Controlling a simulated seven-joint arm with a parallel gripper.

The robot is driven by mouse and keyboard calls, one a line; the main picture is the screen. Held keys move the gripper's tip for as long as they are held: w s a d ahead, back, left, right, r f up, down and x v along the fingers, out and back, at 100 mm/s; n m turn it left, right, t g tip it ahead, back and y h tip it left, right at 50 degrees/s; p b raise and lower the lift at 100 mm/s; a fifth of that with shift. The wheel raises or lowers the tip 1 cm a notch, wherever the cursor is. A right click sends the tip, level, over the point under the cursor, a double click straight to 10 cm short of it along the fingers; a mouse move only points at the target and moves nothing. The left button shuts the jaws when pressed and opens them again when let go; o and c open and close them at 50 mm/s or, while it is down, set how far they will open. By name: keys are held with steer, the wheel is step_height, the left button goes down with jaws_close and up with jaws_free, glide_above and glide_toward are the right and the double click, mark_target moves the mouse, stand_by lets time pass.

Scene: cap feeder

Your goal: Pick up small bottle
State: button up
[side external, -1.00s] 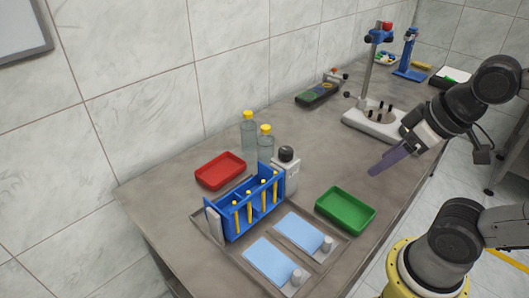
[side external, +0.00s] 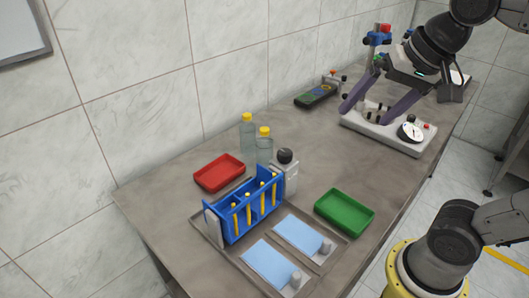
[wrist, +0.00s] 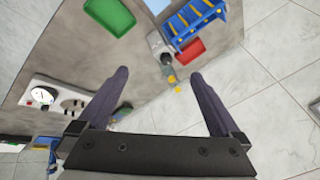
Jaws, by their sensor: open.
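A red tray (side external: 219,172) lies left, a green tray (side external: 345,209) right. A dark keypad device (side external: 315,96) lies behind. The bench middle is clear.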

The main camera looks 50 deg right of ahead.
steer(key=w+r+m, duration=0.3)
steer(key=w, duration=0.3)
steer(key=m+g, duration=0.5)
steer(key=m, duration=0.4)
glide_above(264, 128)
steer(key=a, duration=0.1)
step_height(264, 128, down, 13)
steer(key=shift+g, duration=0.3)
steer(key=f, duration=0.9)
steer(key=d+f, duration=0.1)
steer(key=f, duration=0.3)
steer(key=shift+s+f, duration=0.1)
steer(key=shift+f, duration=0.05)
steer(key=shift+s+f, duration=0.1)
steer(key=shift+f, duration=2.85)
steer(key=shift+r, duration=0.1)
jaws_close()
